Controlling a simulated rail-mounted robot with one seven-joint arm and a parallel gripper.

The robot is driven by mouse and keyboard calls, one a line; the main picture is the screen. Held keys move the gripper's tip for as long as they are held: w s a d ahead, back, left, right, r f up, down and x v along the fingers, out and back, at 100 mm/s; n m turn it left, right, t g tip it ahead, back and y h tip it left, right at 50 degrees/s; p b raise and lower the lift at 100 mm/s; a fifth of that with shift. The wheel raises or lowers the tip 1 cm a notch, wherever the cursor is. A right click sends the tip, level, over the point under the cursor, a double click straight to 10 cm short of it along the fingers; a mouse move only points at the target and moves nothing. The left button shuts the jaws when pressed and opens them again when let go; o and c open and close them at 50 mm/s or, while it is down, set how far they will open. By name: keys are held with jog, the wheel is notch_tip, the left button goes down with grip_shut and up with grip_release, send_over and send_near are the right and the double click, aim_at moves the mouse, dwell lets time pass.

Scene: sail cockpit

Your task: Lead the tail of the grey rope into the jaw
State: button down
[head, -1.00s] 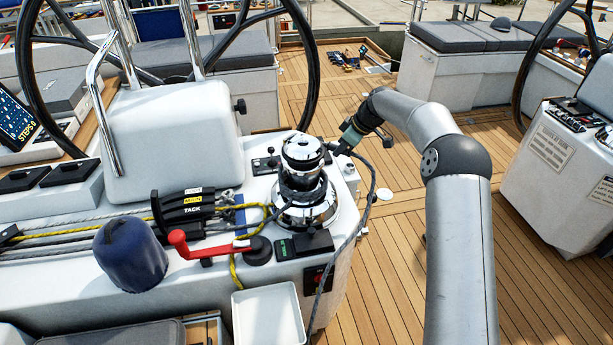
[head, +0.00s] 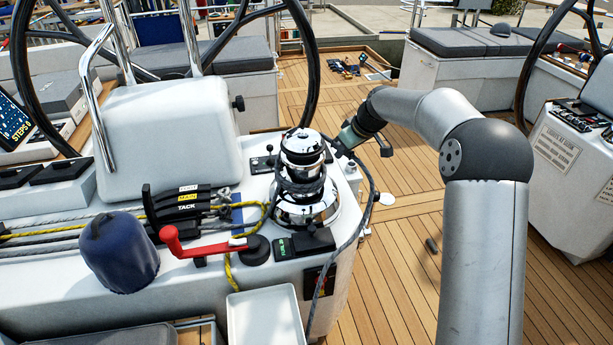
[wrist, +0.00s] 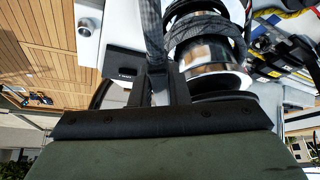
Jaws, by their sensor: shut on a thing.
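The chrome winch (head: 303,145) stands on the white console, with grey rope (head: 303,188) wound around its drum. Its jaw is near the top of the winch, too small to make out clearly. My gripper (head: 338,150) is just right of the winch at about the height of its upper part. It is shut on the rope's tail. From the fingers the tail (head: 371,185) loops right and hangs down the console's front corner. In the wrist view the rope (wrist: 152,30) runs up from between my fingers (wrist: 160,88), beside the wound drum (wrist: 205,55).
A red-handled lever (head: 205,247), a blue bag-like cover (head: 118,252) and black rope clutches (head: 185,203) are left of the winch. A black steering wheel (head: 312,75) rises behind it. A white tray (head: 265,318) is in front.

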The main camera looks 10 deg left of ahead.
jog(key=shift+s+m, duration=0.55)
jog(key=shift+m, duration=0.05)
jog(key=shift+s+a+m+t+h+b, duration=0.15)
jog(key=shift+s+m+t+h+b, duration=0.2)
jog(key=shift+s+m+b, duration=0.25)
jog(key=shift+s+a+m+t+h+b, duration=0.1)
jog(key=shift+s+m+t+h+b, duration=0.25)
jog(key=shift+s+m, duration=0.35)
jog(key=shift+s+a+m+t+h, duration=0.15)
jog(key=shift+s+a+m+h, duration=0.15)
jog(key=shift+s+m, duration=0.3)
jog(key=shift+s+a+m+t+h, duration=0.15)
jog(key=shift+s+a+m+h, duration=0.1)
jog(key=shift+s+m, duration=0.35)
jog(key=c, duration=0.8)
grip_release()
jog(key=shift+d, duration=0.1)
jog(key=shift+c, duration=0.2)
